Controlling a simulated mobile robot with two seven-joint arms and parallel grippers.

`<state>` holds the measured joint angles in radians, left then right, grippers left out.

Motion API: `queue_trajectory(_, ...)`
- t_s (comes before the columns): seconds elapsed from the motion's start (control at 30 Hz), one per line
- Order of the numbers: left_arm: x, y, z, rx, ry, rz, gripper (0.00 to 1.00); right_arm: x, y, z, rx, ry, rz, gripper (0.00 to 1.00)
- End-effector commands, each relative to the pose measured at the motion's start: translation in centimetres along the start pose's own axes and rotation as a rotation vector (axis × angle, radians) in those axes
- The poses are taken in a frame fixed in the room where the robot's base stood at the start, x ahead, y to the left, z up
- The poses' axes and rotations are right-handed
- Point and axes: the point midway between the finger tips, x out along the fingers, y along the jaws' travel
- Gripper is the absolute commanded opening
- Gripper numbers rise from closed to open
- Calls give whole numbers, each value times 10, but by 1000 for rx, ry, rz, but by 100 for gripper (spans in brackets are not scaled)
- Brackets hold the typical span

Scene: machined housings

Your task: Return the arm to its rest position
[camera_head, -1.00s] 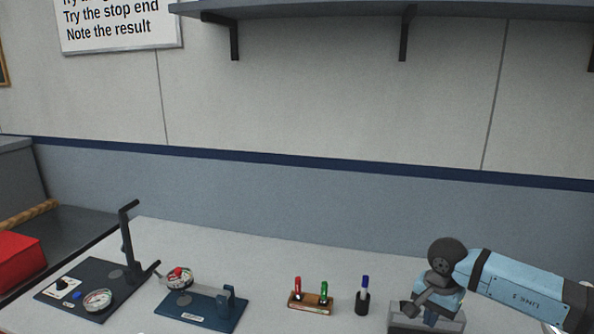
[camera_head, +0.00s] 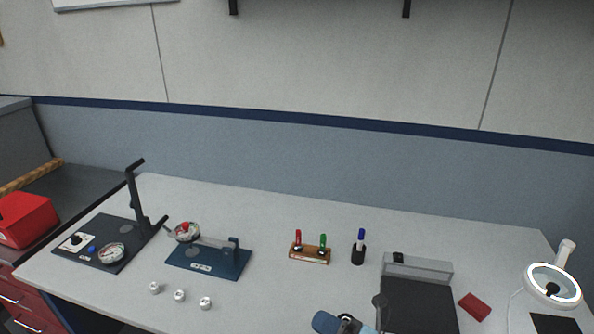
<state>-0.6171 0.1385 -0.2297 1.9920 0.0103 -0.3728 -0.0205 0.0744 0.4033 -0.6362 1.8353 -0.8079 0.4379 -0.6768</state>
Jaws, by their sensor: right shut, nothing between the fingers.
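Part of my right arm with the right gripper (camera_head: 347,321) shows at the bottom edge in the head view, light blue with dark parts. It is shut with nothing in it, and the frame edge cuts it off. My left gripper is not in view.
A dark station with an upright lever (camera_head: 105,247) and a blue fixture (camera_head: 208,262) stand at left. A marker rack (camera_head: 309,254), a pen holder (camera_head: 358,254), a red block (camera_head: 474,306) and a ring lamp (camera_head: 553,286) are on the table (camera_head: 270,212). The middle front is clear.

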Motion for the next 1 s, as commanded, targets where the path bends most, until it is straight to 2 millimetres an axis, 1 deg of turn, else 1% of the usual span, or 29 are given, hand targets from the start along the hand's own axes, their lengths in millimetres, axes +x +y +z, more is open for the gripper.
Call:
queue_trajectory(0.03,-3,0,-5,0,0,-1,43,-12,-3,-1,183,-125,-23,0)
queue_trajectory(0.07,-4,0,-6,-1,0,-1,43,-21,-8,0,293,-200,-38,0)
queue_trajectory(0.1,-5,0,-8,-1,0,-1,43,-34,-14,1,439,-300,-56,0)
queue_trajectory(0.17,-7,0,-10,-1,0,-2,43,-57,-28,-1,658,-449,-83,0)
queue_trajectory(0.2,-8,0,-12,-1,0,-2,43,-75,-37,-5,803,-549,-99,0)
queue_trajectory(0.23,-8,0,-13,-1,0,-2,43,-89,-44,-10,910,-624,-110,0)
queue_trajectory(0.27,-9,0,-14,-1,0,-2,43,-104,-51,-16,1016,-698,-121,0)
queue_trajectory(0.3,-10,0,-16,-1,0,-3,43,-124,-60,-26,1150,-794,-134,0)
queue_trajectory(0.37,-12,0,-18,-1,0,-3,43,-152,-72,-42,1333,-929,-148,0)
queue_trajectory(0.4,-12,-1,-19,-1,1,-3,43,-170,-78,-54,1443,-1012,-155,0)
queue_trajectory(0.5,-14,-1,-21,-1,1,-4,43,-204,-87,-81,1654,-1176,-165,0)
queue_trajectory(0.53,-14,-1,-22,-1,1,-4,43,-213,-89,-88,1702,-1215,-167,0)
queue_trajectory(0.6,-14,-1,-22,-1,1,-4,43,-226,-91,-100,1781,-1279,-168,0)
queue_trajectory(0.7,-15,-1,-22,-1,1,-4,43,-235,-92,-108,1834,-1323,-167,0)
queue_trajectory(1.0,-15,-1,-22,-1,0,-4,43,-235,-93,-109,1840,-1327,-168,0)
